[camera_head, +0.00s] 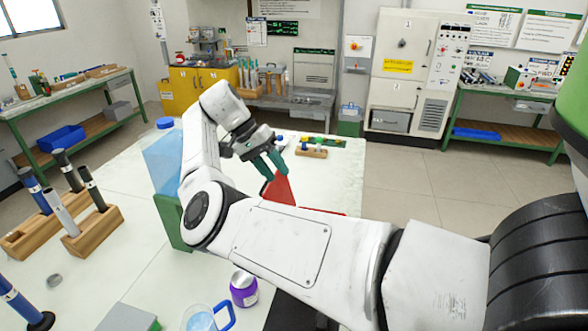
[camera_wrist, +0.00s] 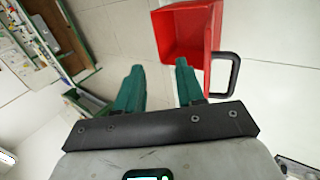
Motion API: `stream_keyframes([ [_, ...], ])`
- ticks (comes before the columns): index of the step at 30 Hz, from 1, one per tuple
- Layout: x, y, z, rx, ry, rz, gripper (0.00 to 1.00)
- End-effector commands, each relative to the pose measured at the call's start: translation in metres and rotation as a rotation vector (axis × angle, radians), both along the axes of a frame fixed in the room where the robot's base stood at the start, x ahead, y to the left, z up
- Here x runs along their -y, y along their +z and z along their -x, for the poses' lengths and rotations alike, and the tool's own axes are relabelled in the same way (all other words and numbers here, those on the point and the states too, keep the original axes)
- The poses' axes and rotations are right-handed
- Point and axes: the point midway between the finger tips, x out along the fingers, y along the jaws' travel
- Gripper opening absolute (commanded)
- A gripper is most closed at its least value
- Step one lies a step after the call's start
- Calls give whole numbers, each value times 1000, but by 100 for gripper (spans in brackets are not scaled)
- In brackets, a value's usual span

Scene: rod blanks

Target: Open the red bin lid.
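A red bin (camera_head: 281,189) shows only in part in the head view, behind my arm. A thin red strip shows to its right; I cannot tell whether it is the lid or the bin's rim. In the wrist view the red bin (camera_wrist: 186,32) is at the top, with walls and a hollow inside visible. A black loop handle (camera_wrist: 235,72) is at its right side. No separate lid can be made out. My gripper (camera_head: 277,174) has teal fingers just above the red part. In the wrist view my gripper (camera_wrist: 159,68) is open, with nothing between its fingers.
A blue-tinted clear container (camera_head: 162,160) stands left of my arm on the pale table. Wooden racks (camera_head: 90,232) with upright rods stand at left. Open floor lies to the right.

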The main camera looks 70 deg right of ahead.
Motion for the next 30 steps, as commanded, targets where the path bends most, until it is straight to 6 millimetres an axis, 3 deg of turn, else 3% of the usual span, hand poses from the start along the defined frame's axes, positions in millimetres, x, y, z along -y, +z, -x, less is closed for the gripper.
stream_keyframes([
  [16, -33, 28, 58, 0, -2, 1, 38],
  [30, -40, 34, 69, -1, 0, 0, 38],
])
